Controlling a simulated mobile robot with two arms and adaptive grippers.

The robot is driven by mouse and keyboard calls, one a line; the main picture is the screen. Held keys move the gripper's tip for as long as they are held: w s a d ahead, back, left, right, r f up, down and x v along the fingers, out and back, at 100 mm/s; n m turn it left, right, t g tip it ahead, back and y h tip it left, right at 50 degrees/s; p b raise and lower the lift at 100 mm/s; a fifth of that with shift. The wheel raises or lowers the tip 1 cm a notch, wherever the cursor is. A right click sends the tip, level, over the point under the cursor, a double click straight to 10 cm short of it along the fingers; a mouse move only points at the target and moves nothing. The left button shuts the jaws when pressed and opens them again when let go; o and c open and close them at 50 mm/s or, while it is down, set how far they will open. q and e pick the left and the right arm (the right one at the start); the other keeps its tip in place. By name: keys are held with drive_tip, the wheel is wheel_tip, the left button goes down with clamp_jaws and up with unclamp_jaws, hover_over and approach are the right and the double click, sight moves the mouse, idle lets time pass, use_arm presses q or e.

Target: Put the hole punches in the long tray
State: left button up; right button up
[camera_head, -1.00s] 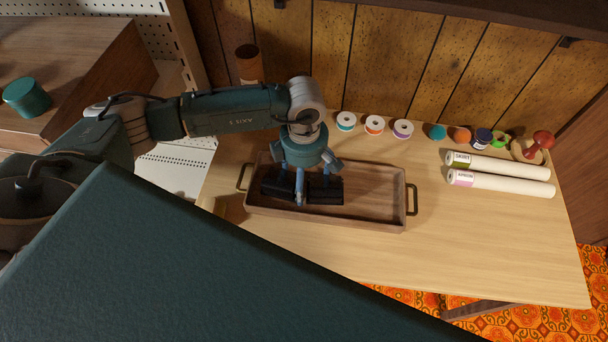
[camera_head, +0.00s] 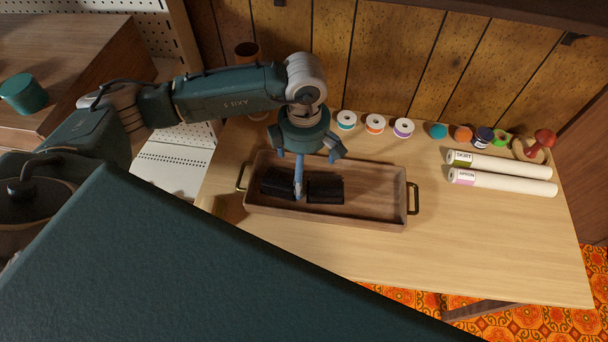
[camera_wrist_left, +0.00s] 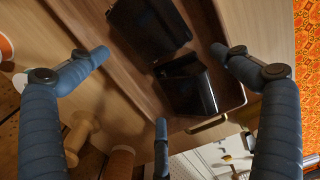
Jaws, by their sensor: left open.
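The long wooden tray (camera_head: 382,203) lies on the light table, with a handle at each end. Two black hole punches, one at the left (camera_head: 277,183) and one beside it (camera_head: 326,188), rest in its left half. They also show in the left wrist view, one at the top (camera_wrist_left: 150,27) and one nearer the tray's end (camera_wrist_left: 187,88). My left gripper (camera_head: 304,166) is above them with its fingers spread, open and empty. In the wrist view its fingers (camera_wrist_left: 160,75) are apart and a finger partly covers the punches in the head view. My right gripper is not in view.
Thread spools (camera_head: 374,123) and small coloured items (camera_head: 462,133) line the table's back. Two labelled rolls (camera_head: 505,183) lie at the right. The table is clear in front and right of the tray. A plank wall (camera_head: 390,70) stands behind.

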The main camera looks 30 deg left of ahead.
sight(304, 175)
use_arm(q)
wheel_tip(304, 175, up, 8)
drive_tip(key=b, duration=0.1)
drive_tip(key=shift+f, duration=0.1)
idle(0.5)
